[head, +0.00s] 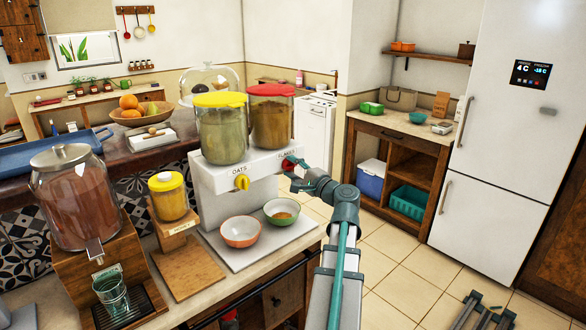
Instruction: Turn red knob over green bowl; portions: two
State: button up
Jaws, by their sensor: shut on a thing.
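A white dispenser (213,181) stands on the wooden counter with two clear jars. The yellow-lidded jar is above the label "OATS" and a yellow knob (242,182). The red-lidded jar (271,122) is above a second, partly covered label and the red knob (287,164). My gripper (293,167) comes from the right and is shut on the red knob, hiding part of it. The green bowl (291,220) stands on the dispenser's base below the red knob, with some orange-brown food inside. An orange-red bowl (240,243) stands left of it and looks empty.
A small yellow-lidded jar on a wooden stand (187,270) and a large drink dispenser (75,200) with a glass (112,294) stand to the left. A fruit bowl (140,112) is behind. The tiled floor at right is mostly free before the fridge (500,130).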

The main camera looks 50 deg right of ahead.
jog(key=o, duration=1.1)
jog(key=shift+o, duration=0.2)
jog(key=shift+s, duration=0.1)
jog(key=v, duration=1.2)
